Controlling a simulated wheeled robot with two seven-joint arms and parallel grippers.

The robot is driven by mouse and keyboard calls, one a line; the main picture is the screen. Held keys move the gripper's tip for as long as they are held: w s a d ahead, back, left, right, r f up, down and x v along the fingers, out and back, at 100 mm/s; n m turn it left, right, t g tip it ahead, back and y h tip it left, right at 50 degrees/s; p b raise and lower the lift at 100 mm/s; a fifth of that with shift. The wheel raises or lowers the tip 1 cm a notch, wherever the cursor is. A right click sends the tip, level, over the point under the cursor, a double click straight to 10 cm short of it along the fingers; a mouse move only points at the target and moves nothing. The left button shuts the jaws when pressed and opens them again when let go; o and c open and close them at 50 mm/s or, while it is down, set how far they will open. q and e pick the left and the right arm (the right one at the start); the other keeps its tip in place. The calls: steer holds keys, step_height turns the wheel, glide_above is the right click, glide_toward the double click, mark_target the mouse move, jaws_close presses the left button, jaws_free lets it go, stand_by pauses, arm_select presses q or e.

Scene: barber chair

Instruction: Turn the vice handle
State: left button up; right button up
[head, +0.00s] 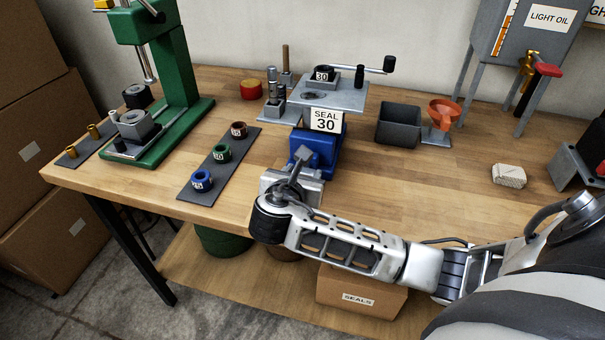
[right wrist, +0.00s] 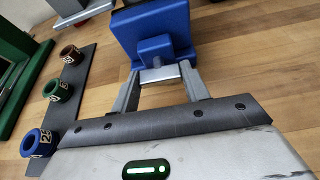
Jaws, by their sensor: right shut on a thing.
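The blue vice (head: 325,150) stands at the front edge of the wooden bench, below the "SEAL 30" card, and its blue body shows in the right wrist view (right wrist: 152,35). The grey vice handle (right wrist: 160,73) lies crosswise in front of the vice's blue screw end. My right gripper (head: 294,172) reaches the vice from the front. In the right wrist view its two fingers (right wrist: 158,85) are shut on the handle, one near each end. In the head view my wrist and gripper largely hide the handle. My left gripper is in neither view.
A plate with a crank (head: 345,92) stands above the vice. A dark strip (head: 212,178) with blue, green and brown rings lies left, beside the green press (head: 165,80). A grey bin (head: 397,124) and orange funnel (head: 443,112) stand right. The bench front right of the vice is clear.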

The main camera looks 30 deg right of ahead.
steer(key=shift+n, duration=0.4)
stand_by(0.3)
steer(key=o, duration=1)
steer(key=shift+a, duration=0.1)
steer(key=v, duration=1.6)
steer(key=shift+w, duration=0.1)
